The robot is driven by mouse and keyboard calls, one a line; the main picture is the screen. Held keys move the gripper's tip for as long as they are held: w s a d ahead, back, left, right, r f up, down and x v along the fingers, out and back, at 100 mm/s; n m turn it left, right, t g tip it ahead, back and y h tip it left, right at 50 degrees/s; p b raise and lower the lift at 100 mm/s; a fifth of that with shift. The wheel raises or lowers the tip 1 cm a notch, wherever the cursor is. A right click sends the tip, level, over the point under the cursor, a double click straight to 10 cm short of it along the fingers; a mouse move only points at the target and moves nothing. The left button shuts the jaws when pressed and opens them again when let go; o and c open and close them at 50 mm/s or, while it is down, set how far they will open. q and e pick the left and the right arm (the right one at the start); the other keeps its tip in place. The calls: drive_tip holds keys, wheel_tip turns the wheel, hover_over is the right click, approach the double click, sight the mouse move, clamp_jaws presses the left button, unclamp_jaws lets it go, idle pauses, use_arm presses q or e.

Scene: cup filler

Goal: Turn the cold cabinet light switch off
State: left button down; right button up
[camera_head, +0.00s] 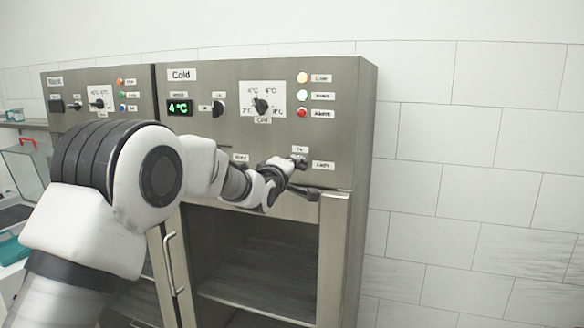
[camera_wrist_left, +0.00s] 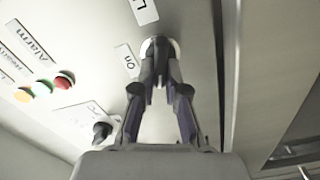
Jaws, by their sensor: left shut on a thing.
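The cold cabinet (camera_head: 345,110) is a grey metal unit with a "Cold" label and a lit green 4°C display (camera_head: 180,108). Its light switch (camera_head: 301,161) sits low on the panel's right side, between an "On" label (camera_head: 299,149) and a "Light" label (camera_head: 322,166). My left gripper (camera_head: 292,166) is at this switch. In the left wrist view, the two fingers (camera_wrist_left: 160,78) close together on the switch lever, in front of its round pale base (camera_wrist_left: 147,47). The fingers hide most of the lever, so I cannot tell its exact position. My right gripper is not in view.
A temperature dial (camera_head: 261,105), a smaller knob (camera_head: 218,108) and orange, green and red lamps (camera_head: 302,78) are on the same panel. Below, the cabinet door (camera_head: 333,260) edge stands near my gripper. A second cabinet (camera_head: 130,78) adjoins at left. White tiled wall is at right.

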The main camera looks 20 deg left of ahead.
use_arm(q)
drive_tip(key=n, duration=0.4)
drive_tip(key=shift+f, duration=0.25)
idle(0.4)
drive_tip(key=c, duration=1.2)
unclamp_jaws()
drive_tip(key=s, duration=1.2)
drive_tip(key=shift+a, duration=0.25)
drive_tip(key=shift+w, duration=0.1)
